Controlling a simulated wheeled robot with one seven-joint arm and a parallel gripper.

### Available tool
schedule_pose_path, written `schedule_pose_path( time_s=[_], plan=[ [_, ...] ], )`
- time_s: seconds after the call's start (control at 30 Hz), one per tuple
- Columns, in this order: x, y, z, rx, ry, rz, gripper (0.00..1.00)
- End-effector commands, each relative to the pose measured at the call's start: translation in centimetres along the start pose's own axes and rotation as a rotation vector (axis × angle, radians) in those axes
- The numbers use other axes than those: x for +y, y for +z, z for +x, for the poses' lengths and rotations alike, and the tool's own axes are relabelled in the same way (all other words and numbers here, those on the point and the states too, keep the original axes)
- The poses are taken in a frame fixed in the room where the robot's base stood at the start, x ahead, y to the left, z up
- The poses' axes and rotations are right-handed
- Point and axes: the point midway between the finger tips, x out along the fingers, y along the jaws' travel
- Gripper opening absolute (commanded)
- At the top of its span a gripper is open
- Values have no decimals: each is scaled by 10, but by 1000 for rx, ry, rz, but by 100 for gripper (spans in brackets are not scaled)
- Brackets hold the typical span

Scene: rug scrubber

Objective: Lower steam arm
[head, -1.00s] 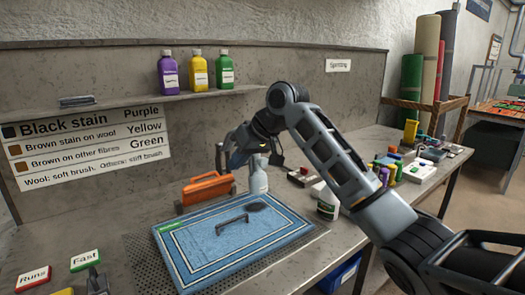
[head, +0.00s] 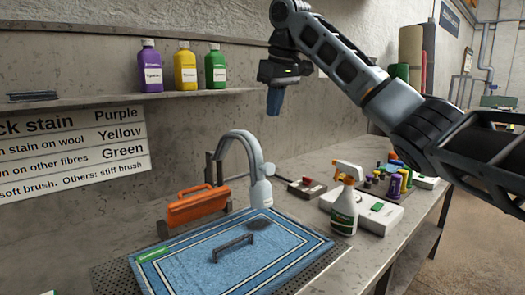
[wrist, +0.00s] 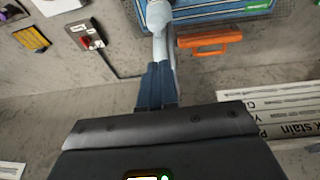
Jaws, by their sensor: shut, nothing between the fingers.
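The steam arm (head: 241,138) is a grey curved pipe arching up behind the blue rug (head: 190,270). Its pale nozzle (head: 261,192) points down at the rug's back edge; I cannot tell whether it touches. The arm also shows in the wrist view, with its pale nozzle (wrist: 158,16) at the top. My gripper (head: 274,104) is shut and empty, pointing down, above and a little right of the arch in the head view. In the wrist view its blue fingers (wrist: 158,85) are together, overlapping the pipe in the picture.
An orange handled tool (head: 198,206) stands left of the pipe. A spray bottle (head: 344,208), a red-buttoned box (head: 307,188) and a white box (head: 376,215) stand right. Bottles (head: 185,68) line the shelf above.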

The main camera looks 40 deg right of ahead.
Motion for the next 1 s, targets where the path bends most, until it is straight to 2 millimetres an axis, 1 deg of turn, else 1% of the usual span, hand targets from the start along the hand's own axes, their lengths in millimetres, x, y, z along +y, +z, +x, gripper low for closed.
schedule_pose_path(
  time_s=[0.17,0.6,0.7,0.83,1.0],
  plan=[
    [-2,0,20,-2,-4,0,0],
    [0,0,102,-3,-1,0,0],
    [2,5,115,-1,0,1,0],
    [3,9,128,0,-1,0,0],
    [3,11,135,1,-1,0,0]
  ],
)
